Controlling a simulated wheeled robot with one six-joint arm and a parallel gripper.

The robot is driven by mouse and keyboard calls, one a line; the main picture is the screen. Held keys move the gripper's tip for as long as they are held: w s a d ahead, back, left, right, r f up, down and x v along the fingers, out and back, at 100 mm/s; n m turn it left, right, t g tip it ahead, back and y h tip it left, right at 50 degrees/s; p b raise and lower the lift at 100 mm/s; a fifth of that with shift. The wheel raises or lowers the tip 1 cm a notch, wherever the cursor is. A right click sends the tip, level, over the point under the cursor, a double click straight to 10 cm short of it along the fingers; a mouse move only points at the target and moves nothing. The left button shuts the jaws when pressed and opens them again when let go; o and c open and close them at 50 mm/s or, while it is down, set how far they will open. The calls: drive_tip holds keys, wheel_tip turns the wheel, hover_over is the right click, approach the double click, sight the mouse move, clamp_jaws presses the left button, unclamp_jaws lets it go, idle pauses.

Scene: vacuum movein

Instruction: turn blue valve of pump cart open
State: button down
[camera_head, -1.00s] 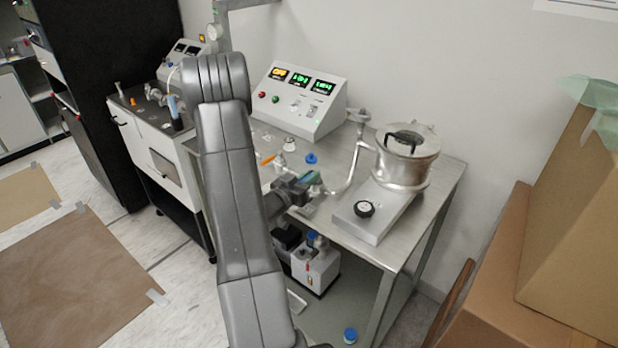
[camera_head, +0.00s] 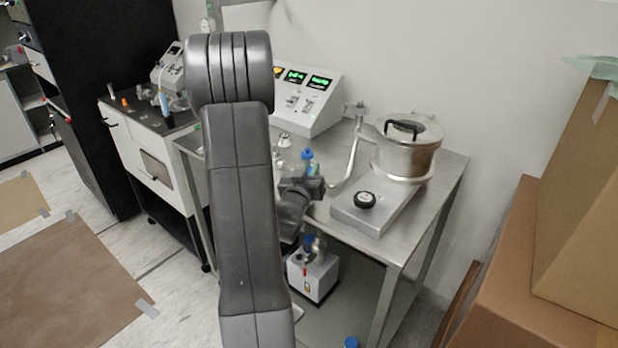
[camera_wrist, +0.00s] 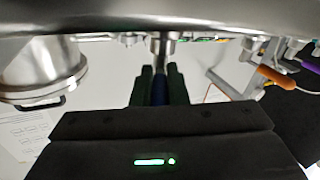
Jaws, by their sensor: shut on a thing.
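In the wrist view, my gripper (camera_wrist: 161,85) has its two dark green fingers closed on a narrow blue handle (camera_wrist: 160,92), in line with a metal pipe fitting. Most of the handle is hidden between the fingers. I take it for the blue valve; its open or shut position cannot be told. In the head view, my dark wrist is at the near edge of the steel table (camera_head: 420,208), beside the curved metal pipe (camera_head: 350,160). The fingertips there are largely hidden. A small blue part (camera_head: 307,154) shows just behind the wrist.
A lidded steel chamber (camera_head: 405,160) on a base with a black knob stands right of my gripper. A control box (camera_head: 310,105) stands behind. Cardboard boxes (camera_head: 580,220) are at right. A black-topped cart (camera_head: 150,150) is at left. An orange handle (camera_wrist: 275,76) is near in the wrist view.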

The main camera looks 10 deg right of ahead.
drive_tip(key=shift+r, duration=0.1)
drive_tip(key=c, duration=1.4)
unclamp_jaws()
drive_tip(key=shift+c, duration=0.2)
drive_tip(key=shift+s+a, duration=0.25)
drive_tip(key=shift+s, duration=0.15)
drive_tip(key=b+v, duration=0.2)
drive_tip(key=v, duration=1.1)
